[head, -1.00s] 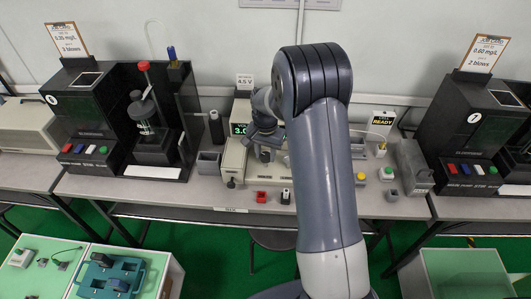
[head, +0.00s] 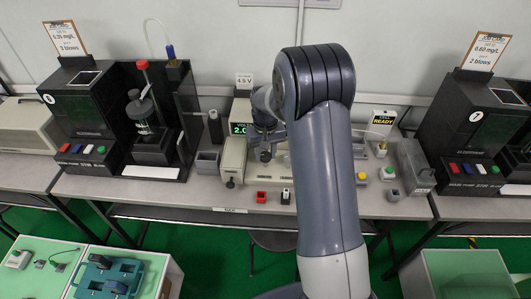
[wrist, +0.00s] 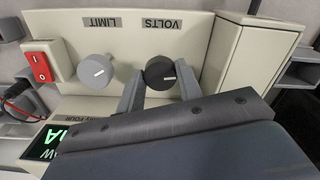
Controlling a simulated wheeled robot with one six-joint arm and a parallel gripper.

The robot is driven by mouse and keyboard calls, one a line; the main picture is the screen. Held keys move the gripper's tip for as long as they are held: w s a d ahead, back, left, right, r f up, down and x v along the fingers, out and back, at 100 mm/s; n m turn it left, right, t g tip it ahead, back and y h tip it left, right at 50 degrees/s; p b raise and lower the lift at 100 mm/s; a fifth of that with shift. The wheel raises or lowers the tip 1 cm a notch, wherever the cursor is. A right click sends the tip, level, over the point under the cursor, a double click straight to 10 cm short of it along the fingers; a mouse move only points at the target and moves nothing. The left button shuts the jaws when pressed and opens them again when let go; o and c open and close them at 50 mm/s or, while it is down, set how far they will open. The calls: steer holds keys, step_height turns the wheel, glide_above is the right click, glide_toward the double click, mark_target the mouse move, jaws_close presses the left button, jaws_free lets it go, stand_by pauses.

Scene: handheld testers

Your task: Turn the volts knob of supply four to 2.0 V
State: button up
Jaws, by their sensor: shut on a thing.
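The supply (head: 232,160) is a beige box at the middle of the bench. Its green display (head: 239,129) appears to read 2.0, with the last part hidden by my arm. In the wrist view, the black volts knob (wrist: 159,70) sits below the VOLTS label (wrist: 162,25), upside down in this picture. The knob's pale pointer is tilted. My gripper (wrist: 160,82) has one finger on each side of the knob and is shut on it; it also shows in the head view (head: 265,146). A grey limit knob (wrist: 97,71) sits to the left, untouched.
A red rocker switch (wrist: 40,66) is left of the limit knob, and a raised beige block (wrist: 250,60) stands close on the right. A card reading 4.5 V (head: 244,80) stands behind the supply. Black testers (head: 85,110) flank the bench.

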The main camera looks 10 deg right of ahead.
mark_target(266, 155)
stand_by(0.3)
steer(key=o, duration=1)
step_height(266, 155, up, 11)
stand_by(0.4)
step_height(266, 155, down, 11)
steer(key=shift+r, duration=0.2)
steer(key=shift+f, duration=0.25)
